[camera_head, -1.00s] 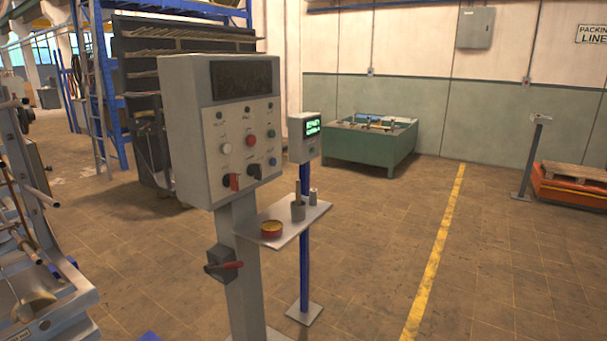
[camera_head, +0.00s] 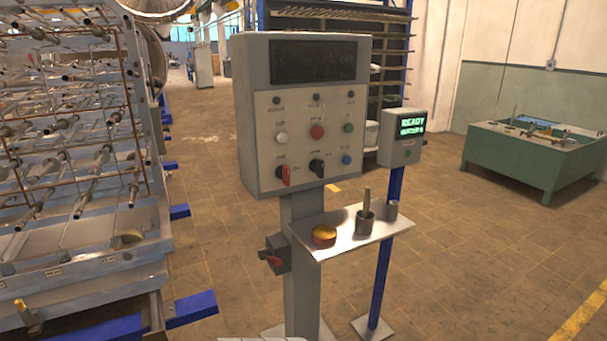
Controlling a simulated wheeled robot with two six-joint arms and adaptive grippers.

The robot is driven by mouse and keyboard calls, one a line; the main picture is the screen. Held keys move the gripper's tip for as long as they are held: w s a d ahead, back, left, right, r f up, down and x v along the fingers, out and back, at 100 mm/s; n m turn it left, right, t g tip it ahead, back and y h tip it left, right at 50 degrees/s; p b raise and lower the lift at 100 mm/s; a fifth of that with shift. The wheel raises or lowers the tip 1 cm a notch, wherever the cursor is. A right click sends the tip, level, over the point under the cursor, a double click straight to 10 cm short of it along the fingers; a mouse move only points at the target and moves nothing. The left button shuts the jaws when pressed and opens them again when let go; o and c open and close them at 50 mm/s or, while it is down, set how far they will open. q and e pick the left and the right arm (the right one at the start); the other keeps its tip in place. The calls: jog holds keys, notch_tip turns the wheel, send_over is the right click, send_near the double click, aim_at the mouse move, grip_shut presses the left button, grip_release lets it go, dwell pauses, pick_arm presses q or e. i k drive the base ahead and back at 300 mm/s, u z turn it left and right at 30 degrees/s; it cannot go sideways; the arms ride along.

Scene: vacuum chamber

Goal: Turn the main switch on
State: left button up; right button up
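A grey control box (camera_head: 303,115) stands on a post (camera_head: 303,270) in the middle of the view. Its front has a dark display, several round buttons and two rotary knobs in the lower row. One is a red knob (camera_head: 284,175) at lower left, the other a black knob (camera_head: 317,167) beside it. A small dark switch box (camera_head: 276,248) with a red handle (camera_head: 271,260) is on the left side of the post, below the shelf. The label lettering is too small to read.
A metal shelf (camera_head: 350,228) juts right from the post, holding a yellow-topped tin (camera_head: 324,235) and cups. A blue-posted screen (camera_head: 401,138) reads READY. A rod-filled rack (camera_head: 80,150) stands close on the left. A green bench (camera_head: 540,155) is at right. Floor between is open.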

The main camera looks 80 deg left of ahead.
aim_at(283, 172)
jog(key=u, duration=0.5)
jog(key=i, duration=0.9)
jog(key=u, duration=0.75)
